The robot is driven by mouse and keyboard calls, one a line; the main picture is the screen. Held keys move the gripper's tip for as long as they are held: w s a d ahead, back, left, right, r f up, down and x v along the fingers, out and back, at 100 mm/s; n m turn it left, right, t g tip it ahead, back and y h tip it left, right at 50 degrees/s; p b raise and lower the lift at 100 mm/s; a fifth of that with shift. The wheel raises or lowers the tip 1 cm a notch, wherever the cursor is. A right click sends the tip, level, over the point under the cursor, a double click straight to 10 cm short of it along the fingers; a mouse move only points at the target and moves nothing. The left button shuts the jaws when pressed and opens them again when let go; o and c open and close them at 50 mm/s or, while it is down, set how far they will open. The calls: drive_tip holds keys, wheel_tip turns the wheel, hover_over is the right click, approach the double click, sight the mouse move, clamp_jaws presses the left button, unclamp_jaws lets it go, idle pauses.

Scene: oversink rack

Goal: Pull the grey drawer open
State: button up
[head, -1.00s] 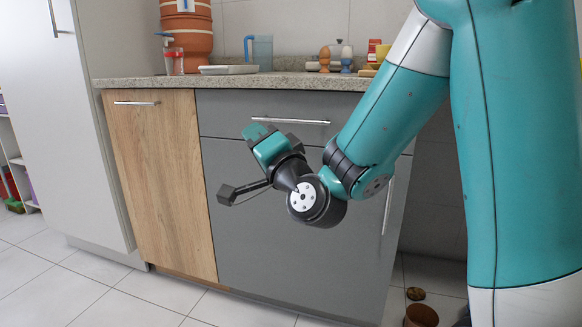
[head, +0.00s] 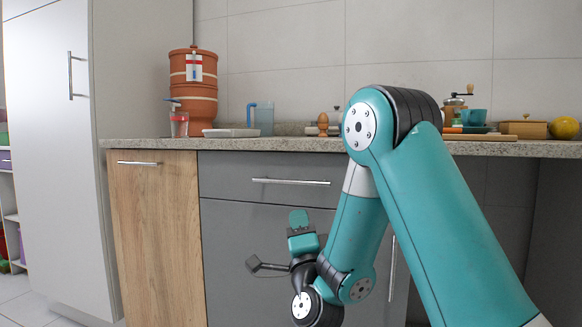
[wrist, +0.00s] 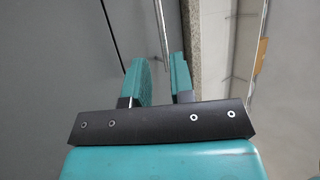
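The grey drawer (head: 225,176) is the top front of the grey cabinet and looks shut. Its silver bar handle (head: 290,181) runs level across it. My gripper (head: 301,218) is just below the handle in the head view, pointing up. In the wrist view my gripper (wrist: 159,66) is open, with its two teal fingers apart. The handle (wrist: 163,35) runs down the picture, and its near end appears between the fingers. I see no grip on it, and the depth between fingers and handle is hard to tell.
The stone counter (head: 240,144) overhangs the drawer and runs close by the fingers in the wrist view. A wooden cabinet door (head: 158,235) is at left, beside a tall white cabinet (head: 50,170). A terracotta water dispenser (head: 193,95) stands on the counter.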

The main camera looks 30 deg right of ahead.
drive_tip(key=p, duration=0.9)
approach(291, 182)
drive_tip(key=x, duration=1)
drive_tip(key=shift+w+d, duration=0.2)
drive_tip(key=shift+d, duration=0.05)
clamp_jaws()
